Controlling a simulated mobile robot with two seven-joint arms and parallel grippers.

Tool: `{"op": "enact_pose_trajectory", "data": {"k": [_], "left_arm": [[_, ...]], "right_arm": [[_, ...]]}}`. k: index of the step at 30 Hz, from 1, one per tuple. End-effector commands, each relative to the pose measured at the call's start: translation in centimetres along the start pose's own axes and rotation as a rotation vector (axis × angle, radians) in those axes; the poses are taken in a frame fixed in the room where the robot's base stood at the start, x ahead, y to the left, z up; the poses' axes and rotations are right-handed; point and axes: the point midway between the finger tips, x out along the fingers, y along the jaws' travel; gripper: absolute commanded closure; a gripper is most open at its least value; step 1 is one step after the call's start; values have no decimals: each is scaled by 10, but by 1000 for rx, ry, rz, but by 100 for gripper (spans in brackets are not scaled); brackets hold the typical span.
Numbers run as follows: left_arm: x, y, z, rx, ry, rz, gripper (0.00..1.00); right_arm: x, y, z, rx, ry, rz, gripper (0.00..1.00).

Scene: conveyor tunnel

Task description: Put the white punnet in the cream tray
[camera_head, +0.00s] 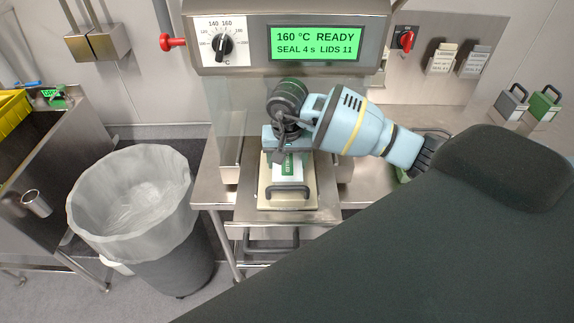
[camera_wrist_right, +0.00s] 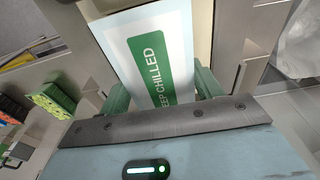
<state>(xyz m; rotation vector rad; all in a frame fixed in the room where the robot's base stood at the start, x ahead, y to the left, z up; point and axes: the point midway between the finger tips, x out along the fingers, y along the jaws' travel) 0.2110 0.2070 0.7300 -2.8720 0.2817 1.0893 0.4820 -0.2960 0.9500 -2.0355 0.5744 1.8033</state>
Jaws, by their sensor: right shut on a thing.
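The white punnet (camera_head: 289,170) has a green label and shows below my right gripper (camera_head: 287,150). In the right wrist view, the punnet (camera_wrist_right: 128,32) lies between the two green fingers, and its label reads "KEEP CHILLED". My right gripper is shut on it. The cream tray (camera_head: 263,200) sits under the sealing machine, with a dark handle at its front. The punnet overlaps the tray in the picture; I cannot tell whether it rests in it or hangs just above. Part of the punnet is hidden by the gripper. My left gripper is not in view.
The machine's display (camera_head: 316,43) reads "160 °C READY" and overhangs the tray. A bin with a clear liner (camera_head: 130,190) stands at left, beside a steel sink unit (camera_head: 60,150). Steel bench (camera_head: 370,190) lies right of the tray. My dark arm covers the lower right.

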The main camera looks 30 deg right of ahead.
Motion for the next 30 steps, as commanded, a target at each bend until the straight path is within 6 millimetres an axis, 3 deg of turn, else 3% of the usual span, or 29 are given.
{"op": "enact_pose_trajectory", "data": {"k": [18, 30], "left_arm": [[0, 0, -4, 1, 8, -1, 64], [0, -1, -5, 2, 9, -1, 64]], "right_arm": [[-23, 0, -3, 0, 3, -2, 82], [-27, 0, -4, 1, 6, -3, 82]]}}
